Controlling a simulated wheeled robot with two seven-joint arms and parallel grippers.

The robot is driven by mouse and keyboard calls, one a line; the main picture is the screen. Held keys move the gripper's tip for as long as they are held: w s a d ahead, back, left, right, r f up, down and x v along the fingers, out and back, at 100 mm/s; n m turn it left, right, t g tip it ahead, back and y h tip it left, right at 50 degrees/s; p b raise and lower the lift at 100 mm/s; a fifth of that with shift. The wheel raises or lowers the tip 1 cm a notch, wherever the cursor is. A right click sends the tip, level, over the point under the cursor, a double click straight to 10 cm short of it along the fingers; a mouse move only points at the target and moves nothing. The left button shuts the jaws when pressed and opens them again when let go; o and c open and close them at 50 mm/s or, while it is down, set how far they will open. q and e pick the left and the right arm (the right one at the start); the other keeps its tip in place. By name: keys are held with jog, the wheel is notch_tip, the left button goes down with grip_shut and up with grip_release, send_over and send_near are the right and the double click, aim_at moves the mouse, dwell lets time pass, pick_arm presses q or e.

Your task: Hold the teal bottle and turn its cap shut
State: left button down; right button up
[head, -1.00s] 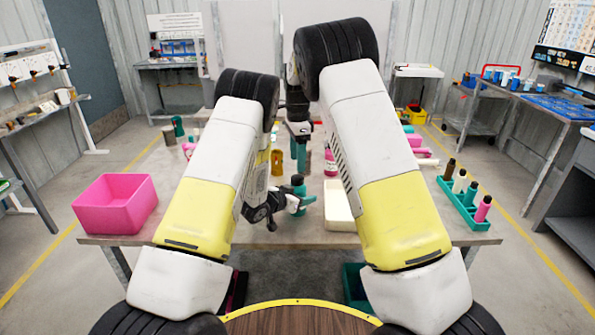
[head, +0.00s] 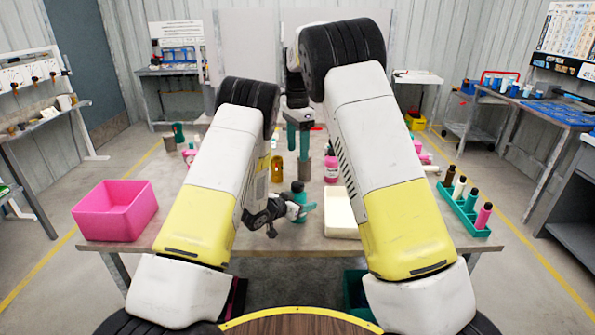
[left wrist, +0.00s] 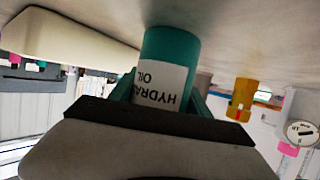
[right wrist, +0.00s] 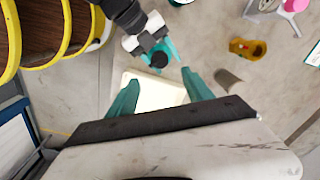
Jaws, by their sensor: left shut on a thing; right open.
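The teal bottle (head: 299,198) stands near the front middle of the table, with a dark cap (head: 298,187) on top. Its white label reads "HYDRA… OIL" in the left wrist view (left wrist: 168,55). My left gripper (head: 296,212) is shut around the bottle's body from the side. In the right wrist view the black cap (right wrist: 159,59) shows from above, just beyond my right gripper's fingers. My right gripper (head: 299,143) is open and empty, fingers pointing down, above and behind the bottle and apart from the cap.
A cream tray (head: 342,222) lies close to the right of the bottle. A yellow bottle (head: 277,168), a grey-brown cylinder (head: 304,169) and a pink bottle (head: 331,170) stand behind. A pink bin (head: 112,212) is at the left, a teal rack (head: 470,213) with several bottles at the right.

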aim_at(298, 183)
notch_tip(298, 183, down, 12)
jog(key=n, duration=1.2)
grip_shut()
